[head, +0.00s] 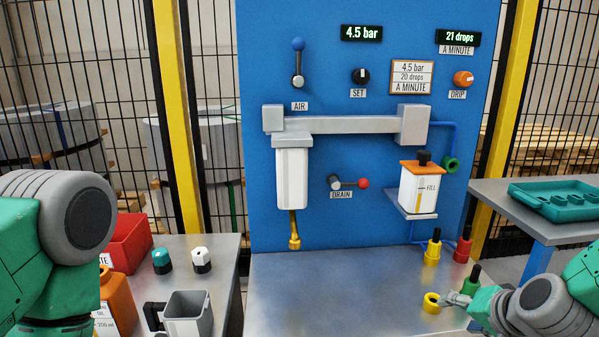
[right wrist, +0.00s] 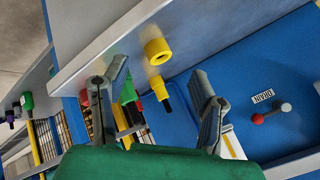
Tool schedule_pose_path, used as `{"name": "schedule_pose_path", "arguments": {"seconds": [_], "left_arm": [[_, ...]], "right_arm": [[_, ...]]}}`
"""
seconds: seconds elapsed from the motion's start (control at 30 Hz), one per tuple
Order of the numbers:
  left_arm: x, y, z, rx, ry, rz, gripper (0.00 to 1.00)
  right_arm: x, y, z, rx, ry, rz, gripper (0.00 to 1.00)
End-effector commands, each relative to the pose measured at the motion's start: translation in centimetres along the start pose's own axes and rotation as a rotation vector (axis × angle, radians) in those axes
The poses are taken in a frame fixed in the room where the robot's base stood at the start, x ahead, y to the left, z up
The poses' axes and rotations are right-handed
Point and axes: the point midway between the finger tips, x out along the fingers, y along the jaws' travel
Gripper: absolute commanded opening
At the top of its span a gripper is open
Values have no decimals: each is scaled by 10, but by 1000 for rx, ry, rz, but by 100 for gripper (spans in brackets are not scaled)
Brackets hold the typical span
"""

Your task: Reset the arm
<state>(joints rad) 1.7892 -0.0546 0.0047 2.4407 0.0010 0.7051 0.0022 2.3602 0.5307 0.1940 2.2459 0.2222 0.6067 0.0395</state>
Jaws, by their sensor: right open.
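My right gripper (head: 456,299) is low at the right in the head view, above the metal bench. In the right wrist view its two fingers (right wrist: 160,72) stand wide apart with nothing held between them.
Black-topped yellow (head: 433,250), red (head: 463,250) and green (head: 473,280) fittings stand near the right gripper. The blue panel (head: 350,220) carries a filter bowl (head: 291,180) and oiler (head: 419,188). A teal tray (head: 560,203) is at right. The bench middle is clear.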

Motion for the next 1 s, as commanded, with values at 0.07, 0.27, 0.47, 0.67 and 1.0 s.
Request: {"name": "schedule_pose_path", "arguments": {"seconds": [0.07,0.27,0.47,0.67,1.0], "left_arm": [[0,0,0,0,0,0,47],[0,0,0,0,0,0,47],[0,0,0,0,0,0,47],[0,0,0,0,0,0,47],[0,0,0,0,0,0,47]], "right_arm": [[12,37,55,-123,-91,86,53],[5,128,176,-418,-333,242,53],[-30,196,258,-640,-548,318,53],[-49,220,285,-725,-638,336,53],[-49,220,286,-726,-640,336,53]]}}
